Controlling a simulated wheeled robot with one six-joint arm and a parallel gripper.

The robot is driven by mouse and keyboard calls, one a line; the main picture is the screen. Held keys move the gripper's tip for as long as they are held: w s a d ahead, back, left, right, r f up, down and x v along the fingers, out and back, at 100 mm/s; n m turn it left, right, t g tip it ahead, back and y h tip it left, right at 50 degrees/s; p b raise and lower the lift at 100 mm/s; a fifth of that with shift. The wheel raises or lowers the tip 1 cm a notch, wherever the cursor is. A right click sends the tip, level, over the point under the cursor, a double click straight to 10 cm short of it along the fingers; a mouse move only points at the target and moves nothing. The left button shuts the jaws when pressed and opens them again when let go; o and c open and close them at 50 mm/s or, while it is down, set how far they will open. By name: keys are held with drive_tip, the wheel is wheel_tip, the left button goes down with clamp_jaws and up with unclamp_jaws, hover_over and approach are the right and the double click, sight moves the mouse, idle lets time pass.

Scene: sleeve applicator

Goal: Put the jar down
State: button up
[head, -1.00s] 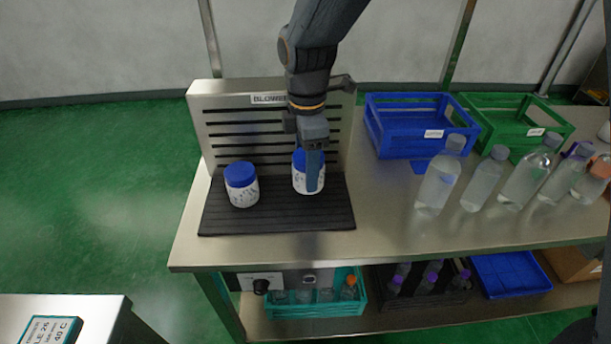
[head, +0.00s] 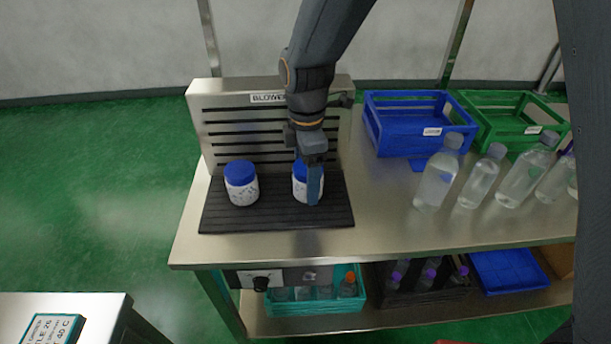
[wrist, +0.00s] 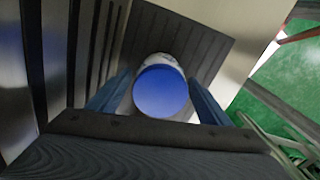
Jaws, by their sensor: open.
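A white jar with a blue lid (head: 300,188) stands upright on the black ribbed mat (head: 225,220) in front of the blower. It also shows in the wrist view (wrist: 161,92), lid towards the camera. My gripper (head: 311,190) is open around this jar, with one blue finger on each side of it in the wrist view (wrist: 160,98). Gaps show between the fingers and the lid. In the head view the near finger hides part of the jar. A second white jar with a blue lid (head: 241,184) stands upright on the mat, to the left.
The slotted blower panel (head: 228,125) rises close behind the jars. A blue crate (head: 405,140) and a green crate (head: 500,140) stand at the back right. Several clear bottles (head: 437,183) stand on the right. The steel bench (head: 375,215) is bare between mat and bottles.

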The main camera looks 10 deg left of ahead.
wheel_tip(320, 180, up, 12)
drive_tip(key=shift+r+b, duration=0.15)
drive_tip(key=shift+b, duration=1)
